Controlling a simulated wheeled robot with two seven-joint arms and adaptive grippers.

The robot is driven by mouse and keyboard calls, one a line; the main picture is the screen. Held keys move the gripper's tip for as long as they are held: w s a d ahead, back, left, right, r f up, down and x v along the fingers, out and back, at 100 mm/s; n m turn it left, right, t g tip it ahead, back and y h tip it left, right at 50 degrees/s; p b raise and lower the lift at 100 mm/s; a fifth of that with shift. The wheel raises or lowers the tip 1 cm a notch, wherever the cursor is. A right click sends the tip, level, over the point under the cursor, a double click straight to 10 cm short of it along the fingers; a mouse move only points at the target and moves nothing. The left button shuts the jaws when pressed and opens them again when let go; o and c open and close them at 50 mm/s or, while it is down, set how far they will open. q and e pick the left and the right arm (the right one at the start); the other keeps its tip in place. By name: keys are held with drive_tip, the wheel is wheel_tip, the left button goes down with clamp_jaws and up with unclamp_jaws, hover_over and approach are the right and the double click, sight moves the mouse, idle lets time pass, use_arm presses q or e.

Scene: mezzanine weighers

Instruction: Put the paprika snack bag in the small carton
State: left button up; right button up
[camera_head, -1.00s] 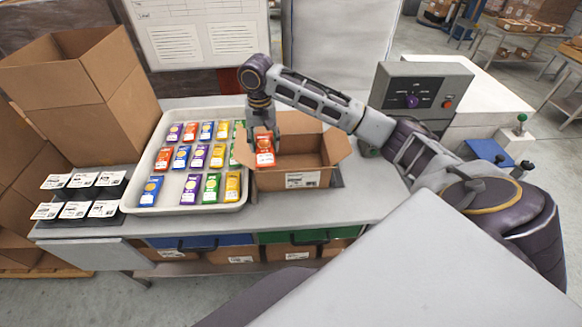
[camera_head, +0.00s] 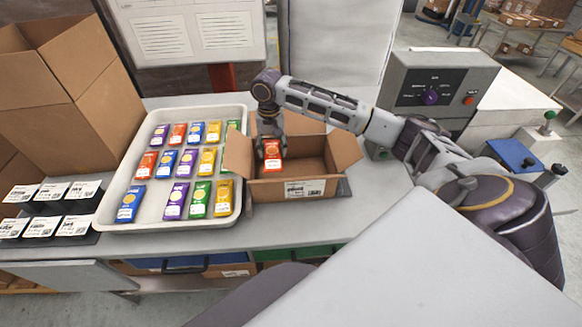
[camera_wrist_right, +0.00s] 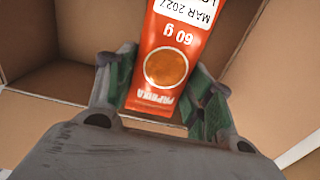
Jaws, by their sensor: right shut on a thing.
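The paprika snack bag (camera_head: 272,154) is orange-red with a white label and hangs upright in my right gripper (camera_head: 270,136). In the right wrist view the bag (camera_wrist_right: 168,62) shows "60 g" and "PAPRIKA", with the green-padded fingers (camera_wrist_right: 160,92) shut on its two sides. The small carton (camera_head: 270,190) is open on the table, flaps spread out. The bag is over the carton's opening, towards its left part; the bag's lower end is near or inside the rim, and I cannot tell how deep. My left gripper is not in view.
A white tray (camera_head: 150,224) with several coloured snack bags stands left of the carton. Label cards (camera_head: 40,228) lie at the far left, with a large open carton (camera_head: 60,90) behind. A grey control box (camera_head: 440,82) stands at the right. The carton's inside looks empty.

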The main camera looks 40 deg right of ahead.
drive_tip(key=shift+w+d+f, duration=0.2)
drive_tip(key=shift+w+f, duration=0.05)
drive_tip(key=shift+f, duration=0.4)
hover_over(275, 174)
drive_tip(key=shift+a+f, duration=0.1)
drive_tip(key=shift+f, duration=3)
drive_tip(key=shift+f, duration=0.1)
drive_tip(key=shift+f, duration=1.8)
drive_tip(key=shift+f, duration=0.1)
drive_tip(key=o, duration=1)
